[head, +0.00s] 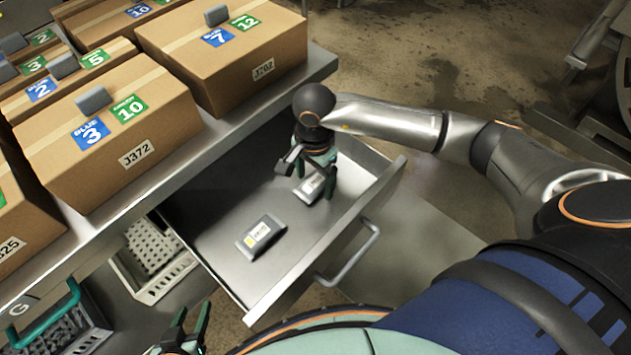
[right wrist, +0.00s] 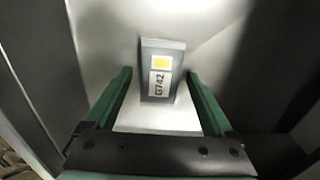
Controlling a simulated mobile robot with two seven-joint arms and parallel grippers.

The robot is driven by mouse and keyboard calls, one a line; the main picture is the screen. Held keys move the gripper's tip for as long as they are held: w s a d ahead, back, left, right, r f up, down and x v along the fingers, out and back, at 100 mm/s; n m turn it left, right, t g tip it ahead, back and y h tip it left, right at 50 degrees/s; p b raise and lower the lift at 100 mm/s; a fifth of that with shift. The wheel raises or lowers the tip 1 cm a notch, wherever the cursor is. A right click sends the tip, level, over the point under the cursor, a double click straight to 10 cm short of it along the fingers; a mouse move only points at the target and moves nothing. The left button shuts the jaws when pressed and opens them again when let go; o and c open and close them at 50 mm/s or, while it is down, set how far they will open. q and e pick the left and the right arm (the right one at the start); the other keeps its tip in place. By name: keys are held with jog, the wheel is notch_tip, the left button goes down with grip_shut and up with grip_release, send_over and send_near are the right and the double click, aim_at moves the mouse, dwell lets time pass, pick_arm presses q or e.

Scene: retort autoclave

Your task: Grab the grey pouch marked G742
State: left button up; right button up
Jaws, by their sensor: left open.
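The grey pouch marked G742 (right wrist: 162,72) lies flat in the metal drawer; its white label and yellow square show in the right wrist view. In the head view, the grey pouch (head: 309,188) under my right gripper appears to be this one, partly covered by the fingers. My right gripper (head: 318,188) is open and points down into the drawer. In the right wrist view its fingers (right wrist: 158,76) are on either side of the pouch, apart from it. My left gripper (head: 192,314) is open and empty at the bottom edge of the head view.
A second grey pouch (head: 260,235) lies in the open drawer (head: 214,218), nearer to me. The drawer's front wall has a handle (head: 352,255). A shelf with several cardboard boxes (head: 107,135) overhangs the drawer's left side. A white basket (head: 150,262) and a dark basket (head: 72,325) stand below.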

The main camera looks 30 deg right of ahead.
jog(key=c, duration=1.2)
jog(key=shift+r, duration=0.15)
jog(key=shift+c, duration=0.2)
